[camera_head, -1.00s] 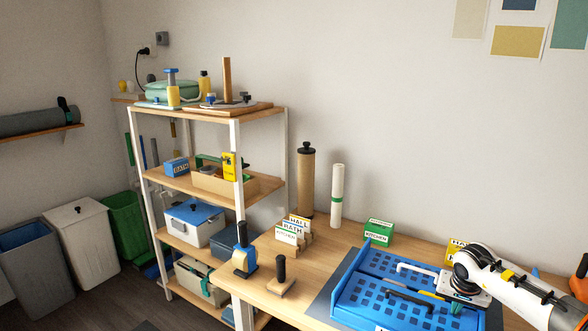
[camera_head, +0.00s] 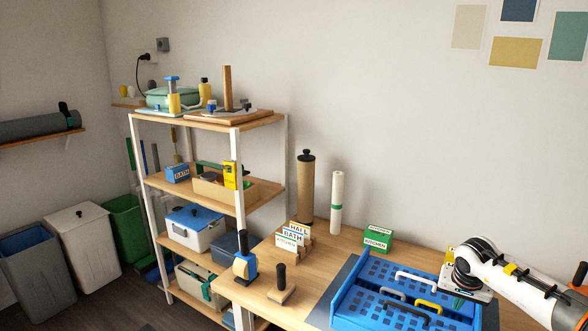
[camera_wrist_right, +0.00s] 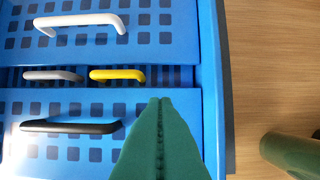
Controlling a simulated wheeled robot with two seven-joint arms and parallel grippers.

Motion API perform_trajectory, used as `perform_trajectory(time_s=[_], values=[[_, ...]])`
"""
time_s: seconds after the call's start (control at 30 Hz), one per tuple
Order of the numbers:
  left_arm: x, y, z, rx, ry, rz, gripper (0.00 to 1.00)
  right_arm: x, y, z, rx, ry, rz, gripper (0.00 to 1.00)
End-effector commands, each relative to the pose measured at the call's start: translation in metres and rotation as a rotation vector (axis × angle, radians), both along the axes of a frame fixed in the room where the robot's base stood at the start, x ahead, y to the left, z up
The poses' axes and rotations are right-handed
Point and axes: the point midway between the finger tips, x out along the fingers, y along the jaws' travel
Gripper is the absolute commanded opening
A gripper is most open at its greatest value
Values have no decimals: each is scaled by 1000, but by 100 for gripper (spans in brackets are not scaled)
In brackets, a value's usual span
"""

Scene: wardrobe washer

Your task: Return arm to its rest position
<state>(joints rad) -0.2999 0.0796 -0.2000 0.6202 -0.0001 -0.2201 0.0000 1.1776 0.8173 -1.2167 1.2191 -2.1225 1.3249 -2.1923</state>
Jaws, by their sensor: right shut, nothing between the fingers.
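My right arm comes in from the right in the head view, with its white wrist over the right side of a blue box. Its gripper (camera_head: 458,303) points down there. In the right wrist view its green fingers (camera_wrist_right: 160,110) are pressed together with nothing between them. The blue box (camera_wrist_right: 211,90) has square-holed panels and handles: white (camera_head: 416,281), grey (camera_wrist_right: 53,75), yellow (camera_wrist_right: 117,74) and black (camera_wrist_right: 68,127). The fingers show in front of the panel beside the black handle; whether they touch it I cannot tell. My left gripper is out of view.
A green KITCHEN box (camera_head: 378,239) stands behind the blue box. Label cards (camera_head: 293,236), a wooden stamp (camera_head: 281,287) and two rolls (camera_head: 306,186) (camera_head: 337,203) stand to the left. A dark green rounded object (camera_wrist_right: 292,154) is right of the fingers. A loaded shelf (camera_head: 210,190) stands left.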

Motion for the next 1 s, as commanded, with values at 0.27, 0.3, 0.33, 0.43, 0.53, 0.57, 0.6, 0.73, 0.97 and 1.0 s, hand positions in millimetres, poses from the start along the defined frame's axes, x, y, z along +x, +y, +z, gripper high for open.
perform_trajectory(time_s=[0.27,0.3,0.33,0.43,0.53,0.57,0.6,0.73,0.97,1.0], values=[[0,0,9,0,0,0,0,0,0,12,-1,0,0,0],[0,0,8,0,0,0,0,0,0,12,0,0,0,0],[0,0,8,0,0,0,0,0,0,12,0,0,0,0],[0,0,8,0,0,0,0,0,2,11,7,-2,1,0],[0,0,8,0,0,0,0,1,23,3,68,-19,7,0],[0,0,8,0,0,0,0,1,35,-2,104,-29,8,0],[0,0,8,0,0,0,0,1,54,-8,166,-42,9,0],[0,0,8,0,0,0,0,-6,143,-28,475,-89,-24,0],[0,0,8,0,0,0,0,-49,312,-4,1281,-33,-308,0],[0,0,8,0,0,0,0,-58,335,11,1454,8,-407,0]])
